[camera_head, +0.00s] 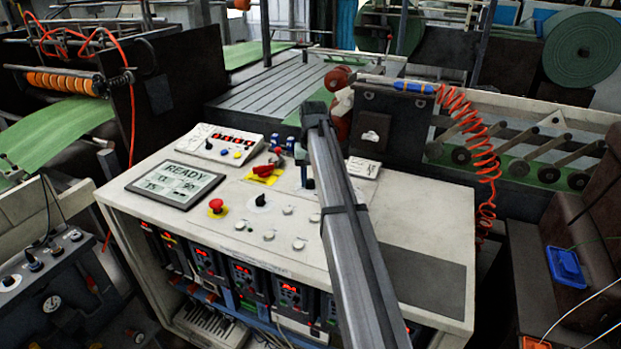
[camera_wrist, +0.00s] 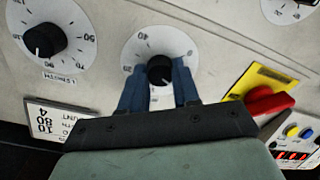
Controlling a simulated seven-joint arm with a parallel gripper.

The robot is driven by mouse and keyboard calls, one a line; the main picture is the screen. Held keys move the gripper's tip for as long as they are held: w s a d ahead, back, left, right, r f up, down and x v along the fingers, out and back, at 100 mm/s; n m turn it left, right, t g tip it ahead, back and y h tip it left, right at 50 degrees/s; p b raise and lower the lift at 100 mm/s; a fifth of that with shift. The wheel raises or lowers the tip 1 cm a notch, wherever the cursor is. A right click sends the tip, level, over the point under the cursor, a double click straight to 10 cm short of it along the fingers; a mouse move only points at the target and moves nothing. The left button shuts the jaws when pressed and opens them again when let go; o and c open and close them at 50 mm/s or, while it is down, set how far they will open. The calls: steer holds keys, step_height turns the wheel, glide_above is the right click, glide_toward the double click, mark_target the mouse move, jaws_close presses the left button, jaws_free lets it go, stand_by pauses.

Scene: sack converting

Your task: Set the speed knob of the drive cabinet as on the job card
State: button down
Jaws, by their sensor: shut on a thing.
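My gripper (camera_wrist: 158,80) is shut on a black knob (camera_wrist: 160,68) in the wrist view, with a blue finger on either side. The knob sits on a round white dial (camera_wrist: 146,38) with printed numbers; its label and lower part are hidden behind my gripper. In the head view my gripper (camera_head: 307,184) reaches down to the top of the drive cabinet (camera_head: 230,240); the knob is hidden there. A white card (camera_wrist: 50,120), upside down in the wrist view, shows 10, 80 and 4; it also lies on the cabinet in the head view (camera_head: 363,168).
A second dial knob (camera_wrist: 45,40) is left of the held one. A red handle on a yellow plate (camera_wrist: 268,98) stands close at right. The cabinet top also carries a READY display (camera_head: 175,184), a red stop button (camera_head: 216,205) and a black selector (camera_head: 260,200).

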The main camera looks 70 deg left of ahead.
mark_target(313, 181)
steer(key=shift+n, duration=0.4)
steer(key=c, duration=0.8)
jaws_free()
step_height(313, 181, up, 14)
steer(key=shift+w, duration=0.3)
steer(key=shift+f, duration=0.15)
